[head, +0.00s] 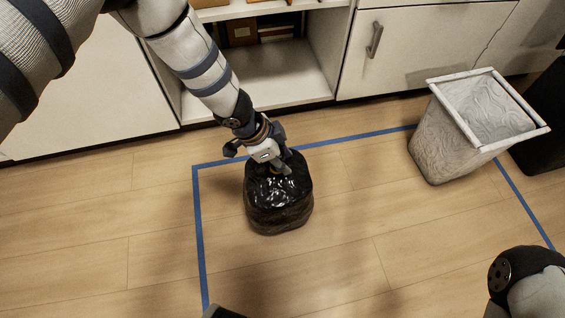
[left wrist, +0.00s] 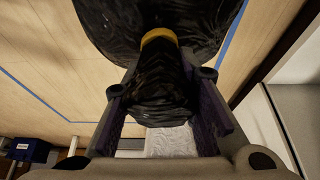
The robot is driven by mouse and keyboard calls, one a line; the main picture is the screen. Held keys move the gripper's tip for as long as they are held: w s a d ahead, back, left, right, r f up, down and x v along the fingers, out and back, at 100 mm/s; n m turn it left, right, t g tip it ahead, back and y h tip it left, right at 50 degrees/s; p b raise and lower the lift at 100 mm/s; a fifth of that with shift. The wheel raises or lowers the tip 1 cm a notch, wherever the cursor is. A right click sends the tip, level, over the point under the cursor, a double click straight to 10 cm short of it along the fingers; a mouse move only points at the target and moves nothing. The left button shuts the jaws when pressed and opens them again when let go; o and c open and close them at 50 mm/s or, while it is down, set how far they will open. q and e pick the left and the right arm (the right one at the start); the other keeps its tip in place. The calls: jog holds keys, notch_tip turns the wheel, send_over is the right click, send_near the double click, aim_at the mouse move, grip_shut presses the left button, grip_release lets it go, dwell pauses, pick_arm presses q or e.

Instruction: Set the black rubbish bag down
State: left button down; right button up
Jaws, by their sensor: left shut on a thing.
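The black rubbish bag (head: 279,207) is upright and shiny, inside the blue tape outline (head: 197,225) near its upper left corner. It shows at or close to the floor; I cannot tell whether its base touches. My left gripper (head: 275,165) is above the bag and shut on its gathered neck. In the left wrist view the bag (left wrist: 160,30) has a yellow tie around its neck, and the neck sits between the two fingers of the left gripper (left wrist: 164,95). My right gripper is not identifiable in these views.
A bin with a pale liner (head: 437,140) stands at the right, across the tape line, with a dark container (head: 541,125) beside it. A white cabinet (head: 400,55) with an open shelf runs along the back. Wooden floor (head: 400,225) is clear in front and right of the bag.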

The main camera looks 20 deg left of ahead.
pick_arm(q)
notch_tip(320, 180, down, 2)
jog(key=shift+d+f, duration=0.1)
pick_arm(e)
jog(key=shift+s+f, duration=0.1)
pick_arm(q)
jog(key=c, duration=1.3)
grip_release()
jog(key=p+v, duration=0.3)
jog(key=v, duration=0.9)
pick_arm(e)
jog(key=r, duration=0.1)
jog(key=w+r, duration=0.1)
jog(key=shift+w+r+t, duration=0.25)
jog(key=shift+r+t, duration=0.05)
jog(key=shift+t, duration=0.1)
